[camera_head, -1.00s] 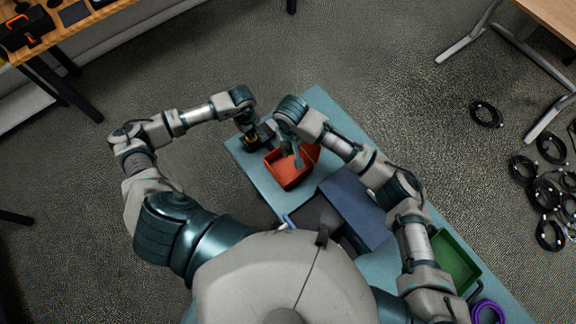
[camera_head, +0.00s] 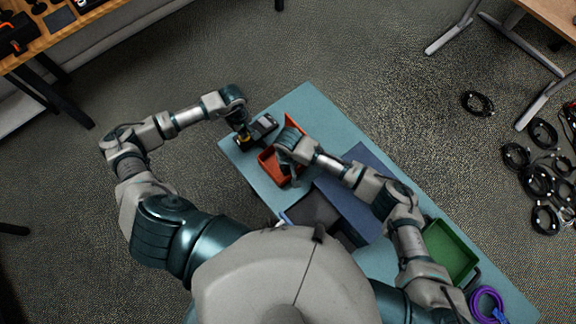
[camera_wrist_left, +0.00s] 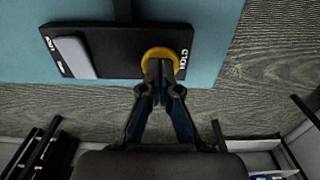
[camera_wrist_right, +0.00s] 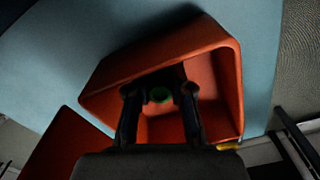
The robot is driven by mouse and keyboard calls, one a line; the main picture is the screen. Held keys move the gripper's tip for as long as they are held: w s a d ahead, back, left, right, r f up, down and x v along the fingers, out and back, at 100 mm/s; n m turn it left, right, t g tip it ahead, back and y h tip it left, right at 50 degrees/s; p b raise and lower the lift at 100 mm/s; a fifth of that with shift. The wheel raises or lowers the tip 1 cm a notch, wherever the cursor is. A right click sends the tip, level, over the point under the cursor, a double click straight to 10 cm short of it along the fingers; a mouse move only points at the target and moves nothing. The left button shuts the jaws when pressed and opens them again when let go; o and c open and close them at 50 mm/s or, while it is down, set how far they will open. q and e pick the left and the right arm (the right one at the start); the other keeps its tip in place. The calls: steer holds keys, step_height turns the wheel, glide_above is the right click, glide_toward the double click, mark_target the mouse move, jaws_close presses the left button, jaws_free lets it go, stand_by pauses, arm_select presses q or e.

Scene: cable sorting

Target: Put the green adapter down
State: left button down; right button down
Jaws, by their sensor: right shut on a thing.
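In the head view my right gripper (camera_head: 291,180) is at the red bin (camera_head: 267,166), and the adapter cannot be made out. My left gripper (camera_wrist_left: 160,72) has its fingertips close together at a yellow ring (camera_wrist_left: 178,55) on a black device (camera_wrist_left: 115,58); whether they touch it I cannot tell.
The bins stand on a teal table (camera_head: 318,108). A blue panel (camera_head: 350,200) lies right of the red bin. A green tray (camera_head: 440,238) and purple cable (camera_head: 484,292) are at lower right. Black cables (camera_head: 537,180) lie on the floor.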

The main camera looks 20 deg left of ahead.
steer(key=shift+f, duration=0.15)
steer(key=c, duration=1)
jaws_free()
steer(key=shift+c, duration=0.2)
step_height(320, 180, up, 12)
steer(key=shift+r, duration=0.25)
step_height(320, 180, up, 12)
